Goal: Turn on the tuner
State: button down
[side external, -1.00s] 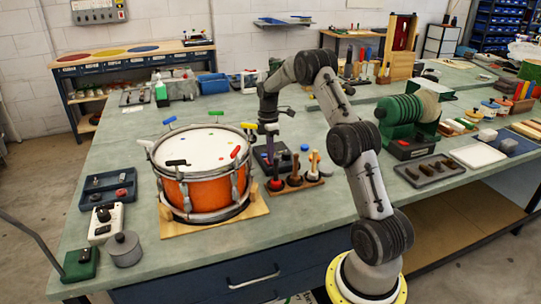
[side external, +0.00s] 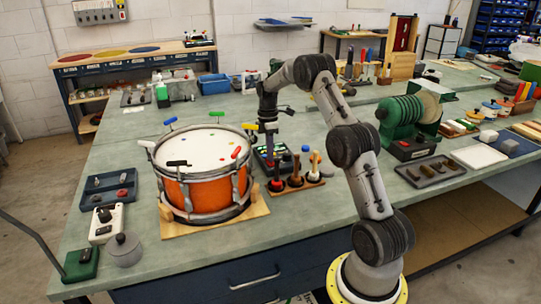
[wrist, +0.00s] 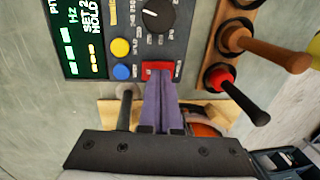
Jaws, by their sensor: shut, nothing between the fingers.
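The tuner (wrist: 190,35) is a dark grey box on the bench beside the drum, also visible in the side view (side external: 286,156). Its display (wrist: 78,35) is lit with green text, including "Hz" and "HOLD". A red switch (wrist: 158,67) sits on its panel near a black knob (wrist: 158,14), a yellow button (wrist: 120,47) and a blue button (wrist: 122,71). My gripper (wrist: 159,80) is shut and empty, with its purple fingertips right at the red switch and covering part of it. I cannot tell whether they touch it.
An orange drum (side external: 205,185) stands on a wooden board left of the tuner. A wooden rack (side external: 292,186) with several handled tools stands close in front of the tuner. A dark tray (side external: 108,188) lies left of the drum. Bench behind the drum is mostly clear.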

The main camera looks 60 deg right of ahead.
aim_at(271, 164)
notch_tip(271, 164, up, 14)
jog(key=s+a, duration=0.1)
jog(key=shift+a, duration=0.15)
dwell(0.4)
dwell(0.3)
